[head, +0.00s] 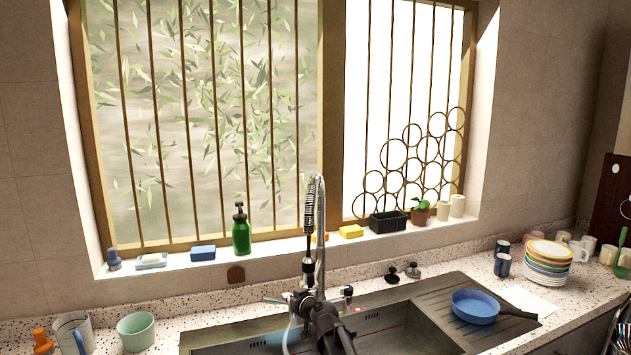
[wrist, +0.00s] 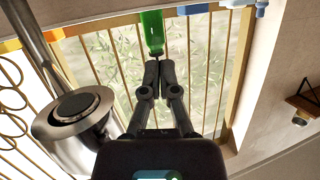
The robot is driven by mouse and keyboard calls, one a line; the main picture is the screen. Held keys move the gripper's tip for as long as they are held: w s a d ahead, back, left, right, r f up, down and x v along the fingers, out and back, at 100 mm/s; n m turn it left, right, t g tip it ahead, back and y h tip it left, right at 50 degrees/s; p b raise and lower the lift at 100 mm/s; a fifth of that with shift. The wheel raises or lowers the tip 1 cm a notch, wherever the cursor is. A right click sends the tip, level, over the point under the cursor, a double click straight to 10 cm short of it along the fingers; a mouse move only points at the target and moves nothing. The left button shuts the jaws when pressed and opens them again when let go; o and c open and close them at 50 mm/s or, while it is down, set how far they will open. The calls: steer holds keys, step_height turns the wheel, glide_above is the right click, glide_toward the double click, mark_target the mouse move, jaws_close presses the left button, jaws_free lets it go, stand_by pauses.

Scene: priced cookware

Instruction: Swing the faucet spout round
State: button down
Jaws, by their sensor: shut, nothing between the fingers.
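The faucet (head: 320,215) is a tall chrome gooseneck with a dark spring coil and a dark spray head, standing behind the sink in the head view. In the wrist view its chrome metal (wrist: 65,145) fills the left side, close to the camera. It includes a wide cylinder with a dark round face and a slanting pipe. My gripper (wrist: 152,72) is shut and empty, its dark fingers together just beside that chrome part, with a visible gap. In the head view my dark arm covers the faucet's lower part, so contact there cannot be told.
The sink (head: 385,325) lies below, with a blue pan (head: 475,306) on its drainboard. A green bottle (head: 241,230), sponges and a plant (head: 420,212) stand on the windowsill.

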mark_target(317, 291)
steer(key=d, duration=0.2)
steer(key=w+d, duration=0.1)
steer(key=shift+r, duration=0.3)
stand_by(0.3)
steer(key=shift+d, duration=0.15)
steer(key=d, duration=0.5)
steer(key=shift+w+d+r, duration=0.15)
steer(key=shift+w+d, duration=0.1)
steer(key=shift+d, duration=0.5)
steer(key=shift+s, duration=0.1)
